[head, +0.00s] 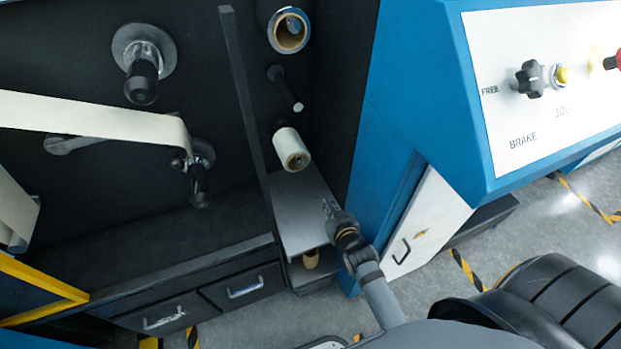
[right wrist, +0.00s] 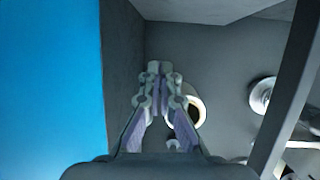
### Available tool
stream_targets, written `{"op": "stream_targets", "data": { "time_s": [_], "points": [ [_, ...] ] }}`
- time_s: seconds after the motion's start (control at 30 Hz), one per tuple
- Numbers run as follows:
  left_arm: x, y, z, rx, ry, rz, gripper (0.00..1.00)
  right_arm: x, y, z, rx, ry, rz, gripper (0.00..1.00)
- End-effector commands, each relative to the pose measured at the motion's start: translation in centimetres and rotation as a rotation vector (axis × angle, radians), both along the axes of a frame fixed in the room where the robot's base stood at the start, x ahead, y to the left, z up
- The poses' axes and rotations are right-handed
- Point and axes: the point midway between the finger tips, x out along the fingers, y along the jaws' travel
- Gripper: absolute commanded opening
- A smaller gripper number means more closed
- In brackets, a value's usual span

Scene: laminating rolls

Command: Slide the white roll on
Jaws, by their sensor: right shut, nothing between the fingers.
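The white roll (head: 289,146) sits against the dark machine wall, its tan core end facing outward. It appears to be on a peg, but the peg inside it is hidden. An empty black peg (head: 285,88) sticks out above it. My right gripper (head: 328,207) is below and right of the roll, over a grey shelf, apart from the roll. It is shut and empty. In the right wrist view, my right gripper (right wrist: 158,70) partly covers a roll end (right wrist: 194,108), which seems to be the white roll. My left gripper is out of view.
A dark upright divider (head: 246,105) stands left of the rolls, and the blue machine housing (head: 400,110) is right. The grey shelf (head: 300,200) is bare. A tan roll (head: 310,258) lies beneath it.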

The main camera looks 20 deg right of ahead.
Motion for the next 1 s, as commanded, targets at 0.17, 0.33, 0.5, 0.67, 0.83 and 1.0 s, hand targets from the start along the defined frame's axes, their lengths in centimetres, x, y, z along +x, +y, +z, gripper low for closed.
{"op": "stream_targets", "data": {
  "time_s": [0.17,0.33,0.5,0.67,0.83,1.0],
  "points": [
    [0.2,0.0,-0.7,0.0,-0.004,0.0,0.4,2.3,2.8,7.4,0.028,-0.409,0.043,0.0],
    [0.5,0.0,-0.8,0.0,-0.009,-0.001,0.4,2.0,4.6,11.8,0.04,-0.632,0.085,0.0],
    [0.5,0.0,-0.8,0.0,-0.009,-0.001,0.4,1.8,4.8,12.5,0.042,-0.669,0.093,0.0],
    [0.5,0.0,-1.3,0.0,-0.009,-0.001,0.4,2.5,4.8,12.3,0.041,-0.668,0.094,0.0],
    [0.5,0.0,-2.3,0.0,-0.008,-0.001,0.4,4.4,4.9,12.2,0.042,-0.669,0.092,0.0],
    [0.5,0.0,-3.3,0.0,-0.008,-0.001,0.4,6.4,4.9,12.2,0.041,-0.668,0.093,0.0]
  ]
}}
